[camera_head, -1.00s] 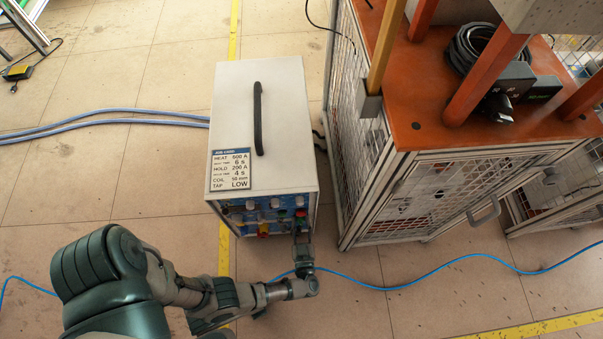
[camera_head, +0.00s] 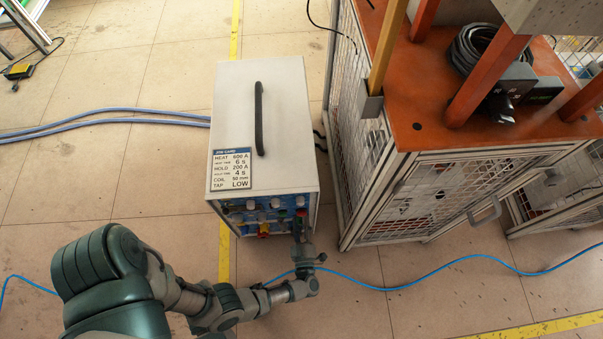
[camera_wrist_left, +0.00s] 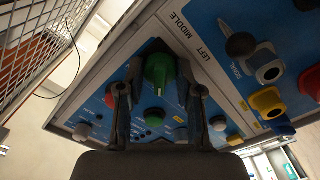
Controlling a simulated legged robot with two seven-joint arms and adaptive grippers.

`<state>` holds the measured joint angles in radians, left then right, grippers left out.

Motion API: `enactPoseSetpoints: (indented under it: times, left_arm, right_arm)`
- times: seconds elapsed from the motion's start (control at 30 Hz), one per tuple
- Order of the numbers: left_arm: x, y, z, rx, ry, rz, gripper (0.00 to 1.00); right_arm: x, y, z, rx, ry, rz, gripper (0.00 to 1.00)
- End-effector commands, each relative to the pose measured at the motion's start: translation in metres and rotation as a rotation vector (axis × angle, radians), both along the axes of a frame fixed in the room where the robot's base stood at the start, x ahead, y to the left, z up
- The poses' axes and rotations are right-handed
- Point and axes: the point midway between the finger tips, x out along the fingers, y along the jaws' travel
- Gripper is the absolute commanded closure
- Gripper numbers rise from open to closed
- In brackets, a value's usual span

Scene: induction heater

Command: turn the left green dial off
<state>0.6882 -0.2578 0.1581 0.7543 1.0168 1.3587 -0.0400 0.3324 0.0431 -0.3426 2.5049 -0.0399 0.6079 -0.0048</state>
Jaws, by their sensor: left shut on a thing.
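The induction heater (camera_head: 285,100) is a white box with a blue front panel full of knobs, seen from above in the head view. My left gripper (camera_head: 300,227) is at the right part of that panel. In the left wrist view a green dial (camera_wrist_left: 160,72) with a pale pointer line sits between the two fingers of my left gripper (camera_wrist_left: 160,88), which is shut on it. The panel there carries the printed words LEFT and MIDDLE. In the head view my gripper largely hides the gripped dial. My right gripper is not in view.
Red, yellow and blue connectors (camera_wrist_left: 268,100) and grey knobs are close to the gripper. A mesh-sided cabinet (camera_head: 400,190) with an orange top stands right of the heater. A blue cable (camera_head: 400,288) crosses the floor. The floor left of the heater is mostly clear.

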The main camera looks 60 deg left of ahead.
Motion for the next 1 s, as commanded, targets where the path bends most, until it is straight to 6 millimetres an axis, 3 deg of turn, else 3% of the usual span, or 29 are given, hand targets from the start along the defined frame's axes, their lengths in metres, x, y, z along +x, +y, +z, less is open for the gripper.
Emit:
enactPoseSetpoints:
  times: [0.5,0.53,0.6,1.0]
  left_arm:
    - [-0.0012,0.0018,-0.001,-0.007,-0.015,0.004,1.0]
    - [-0.0012,0.0018,-0.001,-0.007,-0.015,0.004,0.58]
    - [-0.0013,0.0016,-0.0009,-0.007,-0.015,0.004,0.41]
    - [-0.0039,-0.0077,-0.0004,-0.006,-0.015,0.001,0.41]
  right_arm:
    - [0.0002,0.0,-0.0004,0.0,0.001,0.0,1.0]
    - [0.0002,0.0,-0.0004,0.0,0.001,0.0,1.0]
    - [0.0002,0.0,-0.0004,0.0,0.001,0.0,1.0]
    - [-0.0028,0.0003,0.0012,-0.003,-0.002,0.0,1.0]
